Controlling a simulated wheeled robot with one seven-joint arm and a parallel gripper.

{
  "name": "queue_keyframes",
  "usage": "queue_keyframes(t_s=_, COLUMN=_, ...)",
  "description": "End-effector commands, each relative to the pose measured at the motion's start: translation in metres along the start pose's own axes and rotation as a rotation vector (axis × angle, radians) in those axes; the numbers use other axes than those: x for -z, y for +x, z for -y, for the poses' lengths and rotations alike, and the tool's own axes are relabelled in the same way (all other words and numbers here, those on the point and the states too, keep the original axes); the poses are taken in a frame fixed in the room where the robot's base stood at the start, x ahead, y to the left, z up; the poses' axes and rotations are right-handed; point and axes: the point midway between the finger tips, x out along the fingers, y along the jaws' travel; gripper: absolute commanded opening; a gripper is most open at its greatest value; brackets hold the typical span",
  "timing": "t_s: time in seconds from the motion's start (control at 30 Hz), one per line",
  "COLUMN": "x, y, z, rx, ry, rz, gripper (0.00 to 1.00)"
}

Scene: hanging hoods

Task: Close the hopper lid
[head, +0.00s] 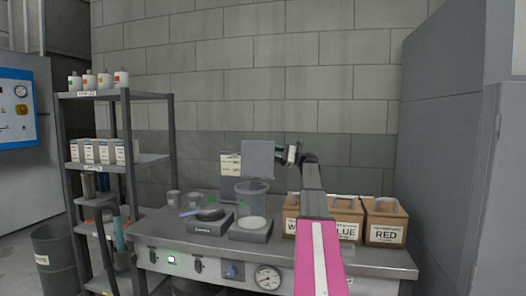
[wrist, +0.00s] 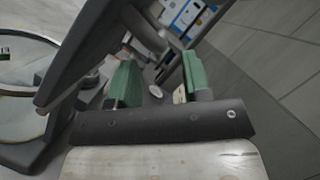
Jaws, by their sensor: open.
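The hopper (head: 251,205) is a clear round container on a dark base on the bench, with pale material at its bottom. Its lid (head: 257,160) is a flat grey plate standing upright above the hopper's back, so it is open. My gripper (head: 283,153) is at the lid's right edge, at about its height. In the wrist view my gripper (wrist: 158,78) has its green pads apart with nothing held between them. A dark plate that looks like the lid (wrist: 85,45) lies just left of the left finger; contact is unclear. The hopper's round rim (wrist: 25,42) shows at the far left.
Labelled wooden boxes, one marked RED (head: 385,234), stand on the right under my arm. A shelf rack (head: 120,150) is at left, a tall grey cabinet (head: 440,140) at right. Space above the hopper is clear.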

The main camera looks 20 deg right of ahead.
Motion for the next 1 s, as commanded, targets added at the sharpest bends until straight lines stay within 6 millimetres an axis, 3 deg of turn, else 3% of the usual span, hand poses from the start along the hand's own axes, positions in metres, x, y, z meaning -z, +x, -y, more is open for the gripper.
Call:
queue_keyframes(t_s=0.1, x=-0.001, y=0.022, z=-0.001, rx=-0.001, ry=-0.001, rz=0.001, gripper=0.44)
queue_keyframes(t_s=0.33, x=0.000, y=0.050, z=0.000, rx=-0.001, ry=0.000, rz=0.000, gripper=0.44)
queue_keyframes(t_s=0.77, x=0.000, y=0.057, z=0.000, rx=-0.001, ry=0.000, rz=-0.001, gripper=0.44)
queue_keyframes(t_s=0.9, x=0.000, y=0.057, z=0.000, rx=0.000, ry=0.000, rz=-0.001, gripper=0.00)
queue_keyframes(t_s=1.0, x=0.000, y=0.057, z=0.001, rx=0.002, ry=0.000, rz=-0.001, gripper=0.00)
